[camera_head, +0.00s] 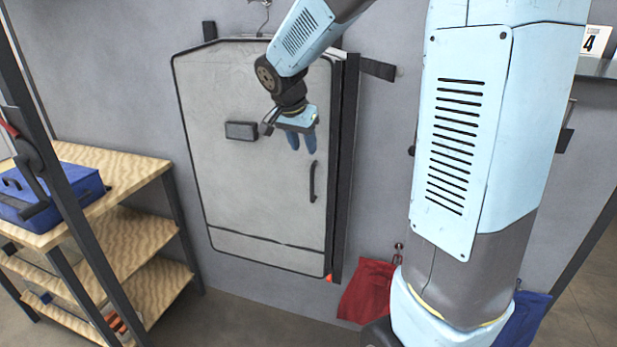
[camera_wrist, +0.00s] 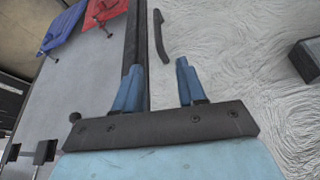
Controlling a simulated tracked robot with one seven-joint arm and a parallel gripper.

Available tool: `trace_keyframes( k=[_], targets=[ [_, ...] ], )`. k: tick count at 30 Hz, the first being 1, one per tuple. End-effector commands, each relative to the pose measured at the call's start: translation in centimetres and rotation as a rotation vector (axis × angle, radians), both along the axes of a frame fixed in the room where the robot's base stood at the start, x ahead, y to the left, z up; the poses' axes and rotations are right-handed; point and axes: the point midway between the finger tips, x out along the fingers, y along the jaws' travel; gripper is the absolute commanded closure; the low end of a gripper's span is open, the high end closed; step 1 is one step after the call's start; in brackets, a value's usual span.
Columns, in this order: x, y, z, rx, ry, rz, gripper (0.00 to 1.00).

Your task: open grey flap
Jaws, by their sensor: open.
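The grey flap (camera_head: 245,185) is a tall panel with dark edging on the grey wall, and it looks closed. Its dark bar handle (camera_head: 312,181) stands upright near the right edge. My gripper (camera_head: 301,147) is in front of the flap, above and slightly left of the handle in the head view. In the wrist view my gripper (camera_wrist: 157,75) has its two blue fingers apart, with nothing between them. The handle (camera_wrist: 160,36) shows beyond the fingertips there, apart from them. The flap's pale, creased surface (camera_wrist: 225,50) fills the right side.
A small dark box (camera_head: 241,131) sits on the flap's face. A wooden shelf unit (camera_head: 125,172) with a blue case (camera_head: 85,182) stands at left. A red cloth bag (camera_head: 367,291) hangs at lower right of the flap. A dark strip (camera_head: 378,69) sticks out at upper right.

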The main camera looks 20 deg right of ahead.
Motion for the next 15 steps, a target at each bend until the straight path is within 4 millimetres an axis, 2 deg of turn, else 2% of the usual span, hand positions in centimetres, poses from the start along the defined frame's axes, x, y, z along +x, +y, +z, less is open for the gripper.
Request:
trace_keyframes(
  k=[15],
  targets=[
    [2.1,-2.4,-7.9,0.000,0.004,0.002,0.60]
  ],
)
